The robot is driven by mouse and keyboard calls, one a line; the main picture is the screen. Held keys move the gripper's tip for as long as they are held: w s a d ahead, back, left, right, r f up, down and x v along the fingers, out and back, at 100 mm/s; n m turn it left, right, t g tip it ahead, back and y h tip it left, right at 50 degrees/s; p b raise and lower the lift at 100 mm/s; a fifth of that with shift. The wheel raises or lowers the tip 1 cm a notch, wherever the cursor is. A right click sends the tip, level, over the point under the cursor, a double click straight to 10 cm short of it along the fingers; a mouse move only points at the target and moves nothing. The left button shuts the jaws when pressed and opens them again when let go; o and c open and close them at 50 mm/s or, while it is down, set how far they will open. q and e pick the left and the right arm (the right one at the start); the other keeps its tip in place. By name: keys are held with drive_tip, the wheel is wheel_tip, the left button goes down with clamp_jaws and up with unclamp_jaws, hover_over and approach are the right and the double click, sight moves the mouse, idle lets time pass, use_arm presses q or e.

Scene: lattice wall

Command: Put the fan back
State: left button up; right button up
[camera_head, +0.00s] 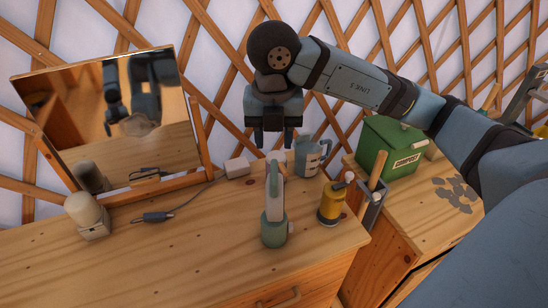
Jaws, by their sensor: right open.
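A green and pale grey upright object (273,228), likely the fan, stands near the front right of the wooden dresser top. Its round green base is below, and its narrow pale upper part seems seen edge-on. My right gripper (270,138) points down above and slightly behind it in the picture, with its two dark fingers apart and nothing between them. The fingertips look clear of the fan's top, though depth is hard to judge. My left gripper is not directly in view.
A green bin (384,150) is on the right cabinet. The dresser's front left is clear.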

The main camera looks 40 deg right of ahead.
drive_tip(key=shift+r, duration=1.75)
